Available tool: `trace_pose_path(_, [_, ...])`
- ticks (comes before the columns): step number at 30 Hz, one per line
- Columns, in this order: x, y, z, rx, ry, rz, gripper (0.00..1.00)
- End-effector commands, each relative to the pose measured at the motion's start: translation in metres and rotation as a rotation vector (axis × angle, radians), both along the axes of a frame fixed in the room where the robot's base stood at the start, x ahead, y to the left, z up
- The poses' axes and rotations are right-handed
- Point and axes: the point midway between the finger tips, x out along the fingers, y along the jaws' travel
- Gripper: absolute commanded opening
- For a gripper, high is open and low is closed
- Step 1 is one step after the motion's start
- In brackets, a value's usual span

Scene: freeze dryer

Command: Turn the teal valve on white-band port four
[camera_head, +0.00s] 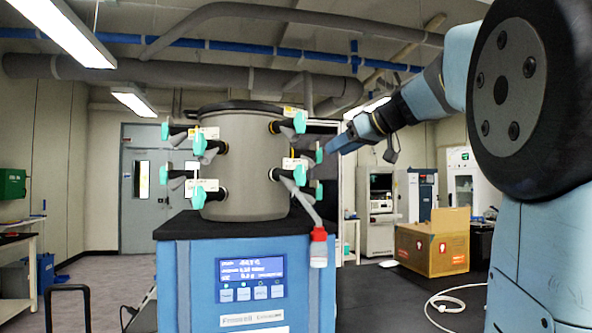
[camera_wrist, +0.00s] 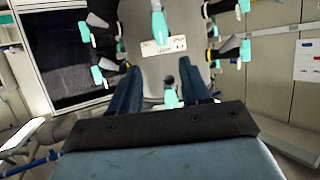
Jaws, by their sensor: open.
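A grey drum (camera_head: 245,160) carries several ports with teal valves, in an upper and a lower row. White labels (camera_head: 295,163) sit by some ports, but their numbers are too small to read, so I cannot tell which is port four. My gripper (camera_head: 332,145) is just right of the drum, near its right-side valves (camera_head: 319,153). In the wrist view my gripper (camera_wrist: 158,74) is open, its two dark blue fingers pointing at the drum wall. A teal valve (camera_wrist: 171,97) shows between the fingers, partly hidden by my wrist. Another teal valve (camera_wrist: 160,28) with a white label (camera_wrist: 163,47) lies beyond the fingertips.
The drum stands on a blue machine with a lit display (camera_head: 251,279). A red-capped bottle (camera_head: 318,248) hangs from a tube at its right front. Neighbouring valves (camera_wrist: 97,75) flank the fingers. A cardboard box (camera_head: 433,243) and a white cable (camera_head: 450,302) lie on the floor at right.

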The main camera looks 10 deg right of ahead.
Motion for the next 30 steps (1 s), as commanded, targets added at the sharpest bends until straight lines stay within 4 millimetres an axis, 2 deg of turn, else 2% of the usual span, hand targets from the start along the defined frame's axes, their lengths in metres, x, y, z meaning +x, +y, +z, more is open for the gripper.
trace_pose_path(18, [0.08,0.047,-0.04,0.0,0.004,0.0,0.47])
trace_pose_path(24, [0.098,0.057,-0.048,0.0,0.004,0.0,0.47])
trace_pose_path(30, [0.104,0.062,-0.051,-0.001,0.002,-0.001,0.47])
